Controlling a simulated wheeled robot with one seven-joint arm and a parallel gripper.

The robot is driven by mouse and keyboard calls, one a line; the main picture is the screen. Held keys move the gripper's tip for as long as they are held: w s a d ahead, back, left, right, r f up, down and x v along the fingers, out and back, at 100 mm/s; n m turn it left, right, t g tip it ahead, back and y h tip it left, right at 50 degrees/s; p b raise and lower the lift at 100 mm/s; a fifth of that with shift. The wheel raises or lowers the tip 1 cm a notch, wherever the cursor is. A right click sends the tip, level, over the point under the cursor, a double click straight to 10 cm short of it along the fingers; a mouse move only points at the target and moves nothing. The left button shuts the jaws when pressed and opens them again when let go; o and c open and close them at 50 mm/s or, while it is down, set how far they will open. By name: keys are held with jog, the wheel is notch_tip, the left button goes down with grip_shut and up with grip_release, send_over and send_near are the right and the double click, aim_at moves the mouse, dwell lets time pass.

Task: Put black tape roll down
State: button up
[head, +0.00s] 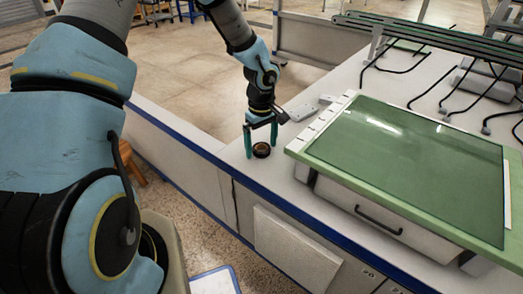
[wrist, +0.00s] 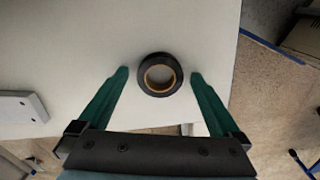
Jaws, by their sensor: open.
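The black tape roll (head: 261,150) lies flat on the white worktop (head: 232,153), near its blue-edged side and left of the green board. In the wrist view the tape roll (wrist: 160,62) shows as a black ring with a tan core, lying between and slightly beyond the fingertips. My gripper (head: 261,138) is open above the roll, pointing down, with its green fingers apart. In the wrist view my gripper (wrist: 160,73) has a visible gap between each fingertip and the roll.
A green glass-topped board (head: 410,150) on a drawer box stands to the right. A light grey flat piece (head: 301,113) lies just behind the roll; a grey plate (wrist: 20,107) shows in the wrist view. Black cables (head: 430,90) lie farther back. The worktop edge is close by.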

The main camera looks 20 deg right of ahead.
jog(key=shift+r, duration=0.1)
jog(key=c, duration=1.5)
